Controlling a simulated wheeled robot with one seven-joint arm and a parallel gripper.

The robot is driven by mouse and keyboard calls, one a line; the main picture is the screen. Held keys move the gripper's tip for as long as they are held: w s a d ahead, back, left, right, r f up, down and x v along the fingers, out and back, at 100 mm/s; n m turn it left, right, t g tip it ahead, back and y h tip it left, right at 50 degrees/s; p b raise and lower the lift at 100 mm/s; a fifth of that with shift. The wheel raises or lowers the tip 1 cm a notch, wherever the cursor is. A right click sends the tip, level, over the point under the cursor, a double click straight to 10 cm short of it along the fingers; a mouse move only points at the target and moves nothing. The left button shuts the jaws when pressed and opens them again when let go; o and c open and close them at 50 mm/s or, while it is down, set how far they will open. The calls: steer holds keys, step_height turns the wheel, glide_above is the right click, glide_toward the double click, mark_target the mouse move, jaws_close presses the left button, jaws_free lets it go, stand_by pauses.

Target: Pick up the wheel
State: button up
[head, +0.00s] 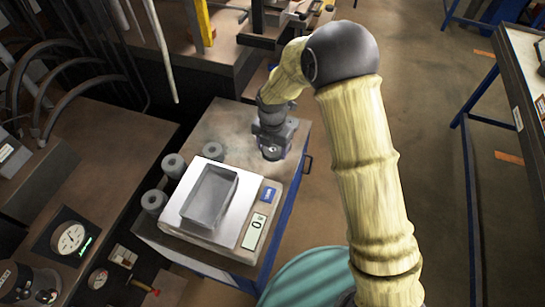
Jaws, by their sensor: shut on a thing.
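My gripper (272,148) is at the far right part of the small cart's top, behind the scale. It points down and is shut on a small dark round thing, which I take to be the wheel (271,154). The wheel is mostly hidden by the gripper, and I cannot tell whether it touches the cart top. Several grey cylindrical stacks (174,165) stand on the cart to the left of and behind the scale.
A scale (222,238) on the cart (226,125) carries an open grey tray (226,213). A bench with gauges (70,238) is at the left. A blue-legged table (458,120) is at the right. Floor between cart and table is clear.

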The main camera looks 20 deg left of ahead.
steer(key=shift+r, duration=0.5)
steer(key=shift+w+d+f+m, duration=0.15)
steer(key=shift+d+f+m, duration=0.15)
steer(key=shift+d+m, duration=0.15)
steer(key=d+f+m, duration=0.4)
steer(key=d+m, duration=0.5)
steer(key=m, duration=0.1)
steer(key=w+d+f+m, duration=0.1)
steer(key=d+f+m, duration=0.2)
steer(key=d+m, duration=0.6)
steer(key=d+f+m, duration=0.4)
steer(key=d+m, duration=0.6)
steer(key=m, duration=0.3)
steer(key=shift+w+f, duration=0.3)
steer(key=shift+w, duration=0.1)
steer(key=shift+d+m, duration=0.1)
steer(key=shift+m, duration=0.15)
